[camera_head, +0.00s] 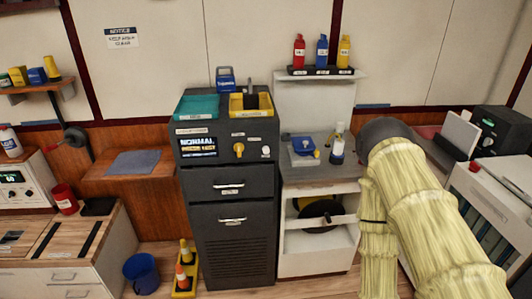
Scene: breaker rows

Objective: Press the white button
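A dark cabinet (232,215) stands in the middle of the view. Its sloped upper panel carries a small round white button (265,152) at the right, under a small label. To its left on the same panel are a yellow knob (239,149) and a lit display (197,147) reading NORMAL. Nothing covers the white button. My arm, in a pale yellow sleeve, rises at the right and bends near a dark joint. Its end is out of sight, so my gripper is not seen.
Teal (197,107) and yellow (251,104) trays sit on the cabinet. A white shelf unit (318,240) adjoins its right side. A cone stand (186,272) and a blue bucket (142,271) stand on the floor at left. The space before the panel looks clear.

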